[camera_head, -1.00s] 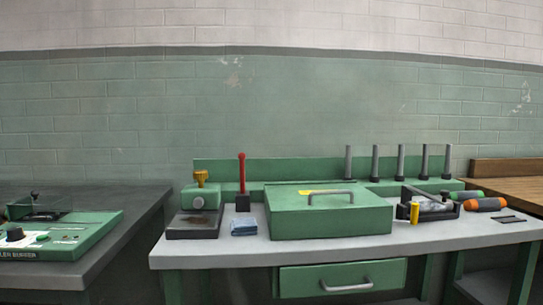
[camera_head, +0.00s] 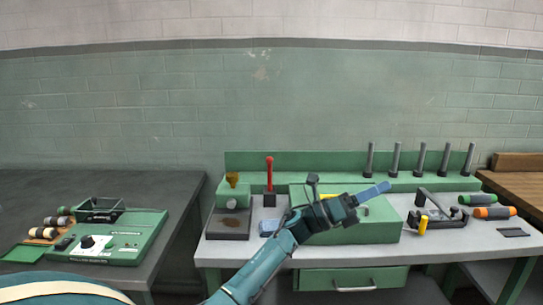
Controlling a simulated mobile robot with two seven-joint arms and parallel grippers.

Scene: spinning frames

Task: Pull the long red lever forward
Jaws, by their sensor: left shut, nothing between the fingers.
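The long red lever (camera_head: 269,170) stands upright on a small dark base at the back of the workbench, left of the green box. My left gripper (camera_head: 384,188) is in front of and above the green box (camera_head: 377,228), to the right of the lever and apart from it. Its blue fingers are shut, with nothing between them, and point right. My left arm comes up from the bottom and hides part of the box. My right gripper is not in view.
A blue cloth-like item (camera_head: 268,228) lies in front of the lever. Several grey posts (camera_head: 396,160) stand along the back right. A green control panel (camera_head: 120,240) is on the left table.

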